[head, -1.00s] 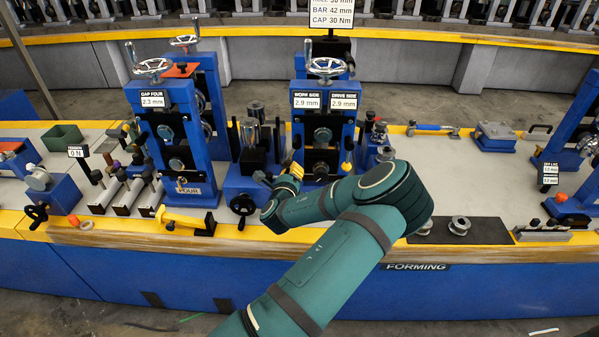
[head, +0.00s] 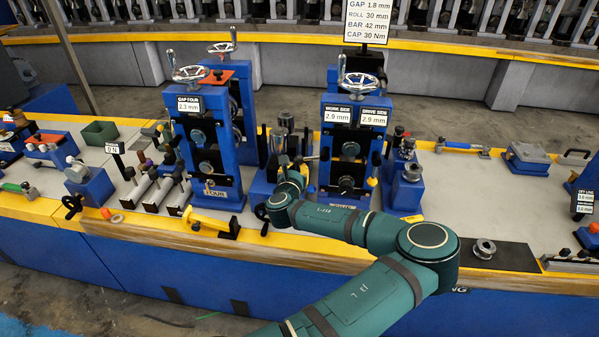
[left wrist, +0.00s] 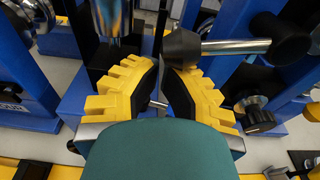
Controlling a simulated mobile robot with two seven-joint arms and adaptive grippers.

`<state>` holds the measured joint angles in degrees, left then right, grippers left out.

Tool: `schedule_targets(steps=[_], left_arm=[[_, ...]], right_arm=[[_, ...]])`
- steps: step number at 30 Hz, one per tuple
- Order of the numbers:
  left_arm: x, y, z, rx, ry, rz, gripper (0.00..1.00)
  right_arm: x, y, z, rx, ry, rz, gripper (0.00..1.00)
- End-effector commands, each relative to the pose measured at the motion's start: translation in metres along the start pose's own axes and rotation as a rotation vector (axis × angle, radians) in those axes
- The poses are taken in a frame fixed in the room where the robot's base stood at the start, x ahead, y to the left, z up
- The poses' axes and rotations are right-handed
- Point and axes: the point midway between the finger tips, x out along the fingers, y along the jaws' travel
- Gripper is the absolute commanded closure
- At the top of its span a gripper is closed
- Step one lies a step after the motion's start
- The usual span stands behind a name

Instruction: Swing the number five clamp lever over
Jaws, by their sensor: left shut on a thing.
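The number five stand (head: 326,165) is a blue frame with two "2.9 mm" displays and a handwheel on top. My left gripper (head: 297,172) is at its left side, small and partly hidden by my wrist in the head view. In the left wrist view my left gripper (left wrist: 165,68) has yellow ribbed fingers with dark pads, shut on the clamp lever's dark knob (left wrist: 182,48). The lever's metal rod (left wrist: 235,46) runs right from the knob to a dark round hub (left wrist: 288,40). The knob's contact with the left finger is hard to see. My right gripper is not in view.
The blue number four stand (head: 226,175) is to the left, with a yellow-handled tool (head: 210,222) in front. A shiny cylinder (left wrist: 114,18) stands just beyond the left finger.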

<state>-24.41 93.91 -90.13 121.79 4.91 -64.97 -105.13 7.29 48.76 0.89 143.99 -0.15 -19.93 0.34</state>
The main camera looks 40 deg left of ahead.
Motion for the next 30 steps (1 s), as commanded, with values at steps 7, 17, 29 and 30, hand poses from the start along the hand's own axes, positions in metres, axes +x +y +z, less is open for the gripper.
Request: schedule_targets(steps=[7,17,29,30], left_arm=[[-0.0009,0.0038,0.0067,0.070,-0.001,0.011,1.00],[-0.0010,0.0044,0.0078,0.083,-0.001,0.013,1.00],[-0.0007,0.0036,0.0078,0.082,-0.001,0.012,1.00],[-0.0005,0.0032,0.0080,0.082,0.000,0.012,1.00]], right_arm=[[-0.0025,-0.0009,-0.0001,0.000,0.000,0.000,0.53],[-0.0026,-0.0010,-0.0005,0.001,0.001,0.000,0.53],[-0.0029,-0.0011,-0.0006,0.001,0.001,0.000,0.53],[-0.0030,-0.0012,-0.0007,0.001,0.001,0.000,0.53]])
